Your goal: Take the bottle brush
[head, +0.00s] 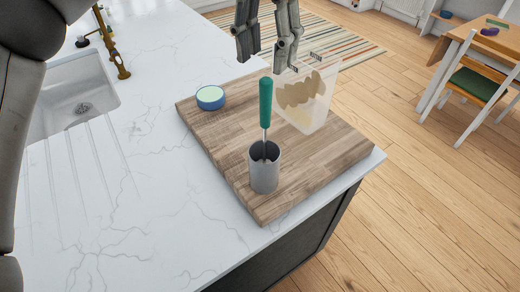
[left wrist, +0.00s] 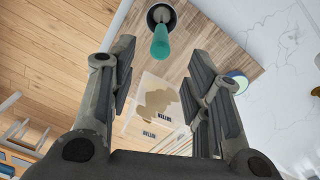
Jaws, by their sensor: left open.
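The bottle brush (head: 265,102) stands nearly upright in a grey cup (head: 264,176), its green handle up and its thin stem going down into the cup. Its lower end is hidden inside the cup. My left gripper (head: 265,55) is open and empty, just above and beyond the handle top in the head view. My right gripper is not in view.
The cup stands on a wooden board (head: 215,135) at the edge of the white marble counter (head: 130,190). A clear container (head: 308,92) with tan contents stands close behind the brush. A round blue tub (head: 210,98) sits at the board's left. A sink (head: 75,100) lies farther left.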

